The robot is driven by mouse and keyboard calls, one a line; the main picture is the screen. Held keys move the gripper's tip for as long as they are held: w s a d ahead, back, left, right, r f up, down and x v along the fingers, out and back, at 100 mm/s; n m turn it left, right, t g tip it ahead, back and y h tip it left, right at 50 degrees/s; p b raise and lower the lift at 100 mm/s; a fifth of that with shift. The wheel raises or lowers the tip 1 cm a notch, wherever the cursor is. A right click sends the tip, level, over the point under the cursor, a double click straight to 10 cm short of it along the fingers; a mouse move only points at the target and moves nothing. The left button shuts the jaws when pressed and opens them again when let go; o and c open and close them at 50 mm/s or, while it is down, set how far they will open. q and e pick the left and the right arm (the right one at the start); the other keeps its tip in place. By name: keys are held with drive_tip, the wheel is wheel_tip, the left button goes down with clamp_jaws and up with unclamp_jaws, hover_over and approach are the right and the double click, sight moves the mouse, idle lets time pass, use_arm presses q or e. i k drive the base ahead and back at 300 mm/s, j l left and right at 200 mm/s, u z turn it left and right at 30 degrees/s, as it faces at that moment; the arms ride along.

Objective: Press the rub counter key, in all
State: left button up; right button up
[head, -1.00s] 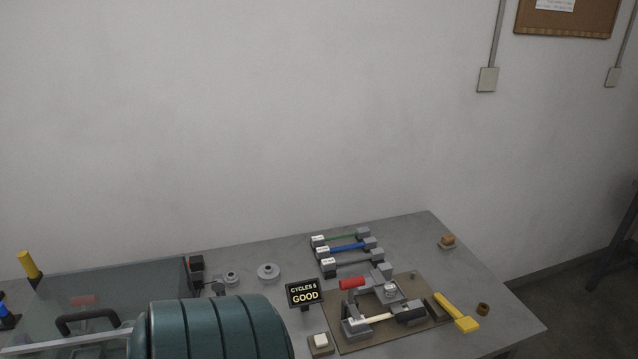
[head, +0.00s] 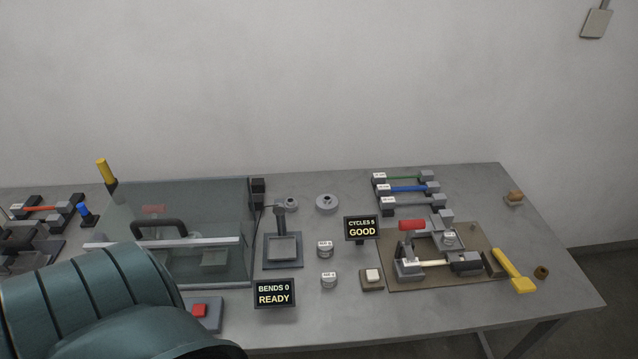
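The rub station stands at the right of the table on a brown base plate (head: 415,283), with a red-handled clamp (head: 411,225) and a white cable sample (head: 432,263) lying in it. Its small display (head: 362,229) reads "CYCLES 5 GOOD". A small block with a whitish key (head: 372,274) sits just left of the base plate, below that display; I take it as the rub counter key. Nothing touches it. A green-grey arm part of mine fills the lower left. Neither gripper shows in the head view.
A second display (head: 275,294) reads "BENDS 0 READY", near a red button (head: 200,311). A clear-walled box (head: 210,215) with a dark handle stands at left centre. Small weights (head: 325,249) stand between. Cable samples (head: 408,188) lie behind; a yellow lever (head: 514,270) is at right.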

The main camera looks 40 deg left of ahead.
sight(372, 275)
drive_tip(key=u, duration=1.1)
drive_tip(key=i+l, duration=0.15)
drive_tip(key=i, duration=0.25)
drive_tip(key=i+l, duration=0.15)
drive_tip(key=i, duration=0.2)
